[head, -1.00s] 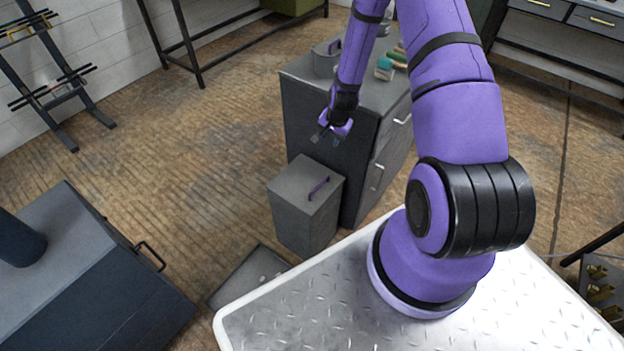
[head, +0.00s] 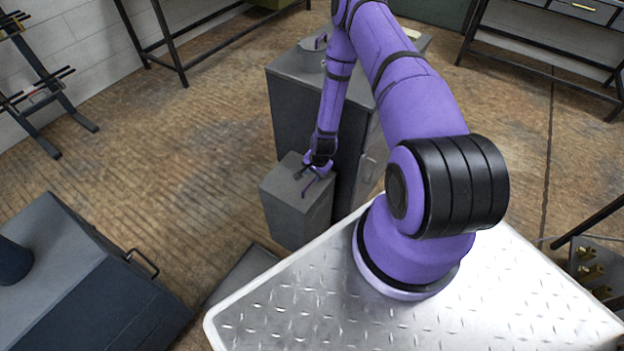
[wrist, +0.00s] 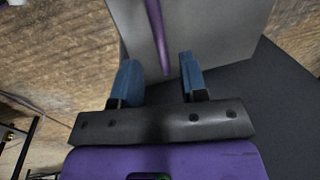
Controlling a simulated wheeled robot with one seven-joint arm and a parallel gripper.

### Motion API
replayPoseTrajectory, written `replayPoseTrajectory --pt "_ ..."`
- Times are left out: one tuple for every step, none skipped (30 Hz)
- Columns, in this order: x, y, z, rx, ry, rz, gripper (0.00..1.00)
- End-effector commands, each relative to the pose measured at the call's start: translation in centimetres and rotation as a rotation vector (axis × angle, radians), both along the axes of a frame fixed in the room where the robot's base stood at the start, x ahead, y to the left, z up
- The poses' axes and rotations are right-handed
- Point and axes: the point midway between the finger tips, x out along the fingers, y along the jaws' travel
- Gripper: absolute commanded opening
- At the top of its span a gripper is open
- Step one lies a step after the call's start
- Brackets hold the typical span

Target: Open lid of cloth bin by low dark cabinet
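The cloth bin (head: 297,215) is a grey box with a flat lid (head: 283,178), standing on the floor against the low dark cabinet (head: 291,112). A purple bar handle (head: 311,187) is on the lid; it also shows in the wrist view (wrist: 157,32), running toward the space between my fingers. The lid lies closed. My gripper (head: 305,180) is just above the lid at the handle. In the wrist view my gripper (wrist: 158,80) is open, with its two blue fingers apart and nothing visibly held. I cannot tell how far the fingertips are from the handle.
A grey pot (head: 312,55) stands on the cabinet top. A large dark box with a black handle (head: 142,263) is at lower left. A flat grey panel (head: 240,274) lies near my base. Open wooden floor (head: 190,150) lies left of the bin.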

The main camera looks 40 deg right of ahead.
Motion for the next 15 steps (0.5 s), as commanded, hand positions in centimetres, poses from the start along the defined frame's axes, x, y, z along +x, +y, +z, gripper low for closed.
replayPoseTrajectory --pt "0.1 0.1 -0.9 0.001 0.001 0.0 0.4" --pt "0.2 0.1 -1.4 0.001 0.001 0.0 0.4" --pt "0.3 0.2 -1.9 -0.001 0.001 0.001 0.4" --pt "0.4 0.2 -2.3 0.0 0.0 0.001 0.4" --pt "0.5 0.2 -2.7 0.0 0.0 0.001 0.4" --pt "0.6 0.2 -3.1 0.0 0.0 0.001 0.4" --pt "0.6 0.3 -3.4 0.0 0.0 0.002 0.4" --pt "0.7 0.3 -3.6 0.0 0.0 0.002 0.4" --pt "0.8 0.3 -3.8 0.0 0.0 0.002 0.4" --pt "0.8 0.3 -4.0 0.0 0.0 0.002 0.4" --pt "0.8 0.3 -4.1 0.0 0.0 0.002 0.4" --pt "0.8 0.3 -4.3 0.0 0.0 0.002 0.4" --pt "0.8 0.3 -4.3 0.0 0.0 0.002 0.4" --pt "0.8 0.3 -4.4 0.0 0.0 0.002 0.4" --pt "0.8 0.3 -4.4 0.0 0.0 0.002 0.4"
